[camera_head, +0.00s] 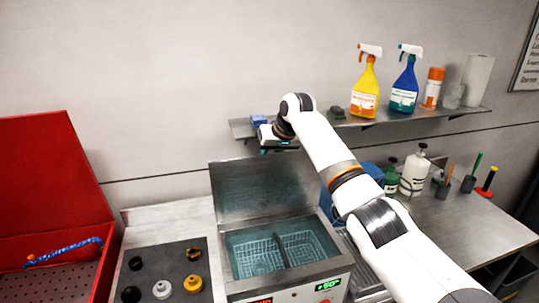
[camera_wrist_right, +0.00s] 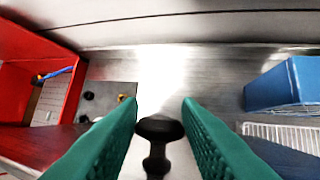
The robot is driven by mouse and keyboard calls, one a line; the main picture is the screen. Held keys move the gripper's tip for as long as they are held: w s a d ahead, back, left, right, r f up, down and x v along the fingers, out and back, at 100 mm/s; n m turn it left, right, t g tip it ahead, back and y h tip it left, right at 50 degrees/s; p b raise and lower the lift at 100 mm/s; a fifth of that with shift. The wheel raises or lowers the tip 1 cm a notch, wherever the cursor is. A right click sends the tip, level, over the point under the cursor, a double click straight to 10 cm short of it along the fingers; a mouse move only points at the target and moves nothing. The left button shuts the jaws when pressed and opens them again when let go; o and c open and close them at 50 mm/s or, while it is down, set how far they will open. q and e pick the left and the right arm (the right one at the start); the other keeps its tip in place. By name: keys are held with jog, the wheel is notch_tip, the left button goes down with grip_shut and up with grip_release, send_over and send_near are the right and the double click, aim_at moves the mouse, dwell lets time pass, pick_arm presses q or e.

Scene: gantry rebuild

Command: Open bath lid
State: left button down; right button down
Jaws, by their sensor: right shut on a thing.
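The bath (camera_head: 285,285) is a steel tank with a green digital display on its front. Its lid (camera_head: 262,187) stands raised at the back, so the blue-tinted inside and wire baskets (camera_head: 258,256) show. My right gripper (camera_head: 276,148) is above the lid's top edge, by the shelf's left end. In the right wrist view a black knob (camera_wrist_right: 160,130) sits between the green fingers of my right gripper (camera_wrist_right: 160,108), which is shut on it. The knob's join to the lid is hidden in the head view. My left gripper is not in view.
A wall shelf (camera_head: 440,117) holds spray bottles (camera_head: 366,88), cans and a paper roll. A red bin (camera_head: 45,180) stands at left. A dark mat (camera_head: 180,262) with small round parts lies left of the bath. Bottles (camera_head: 414,172) stand on the right bench.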

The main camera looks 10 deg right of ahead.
jog(key=c, duration=1.1)
grip_release()
jog(key=shift+f, duration=0.15)
jog(key=shift+o, duration=0.2)
jog(key=shift+s+d+r+b, duration=0.15)
jog(key=shift+s+r+b, duration=0.05)
jog(key=shift+r+b, duration=0.25)
jog(key=b+v, duration=0.4)
jog(key=v, duration=0.7)
jog(key=shift+w, duration=0.1)
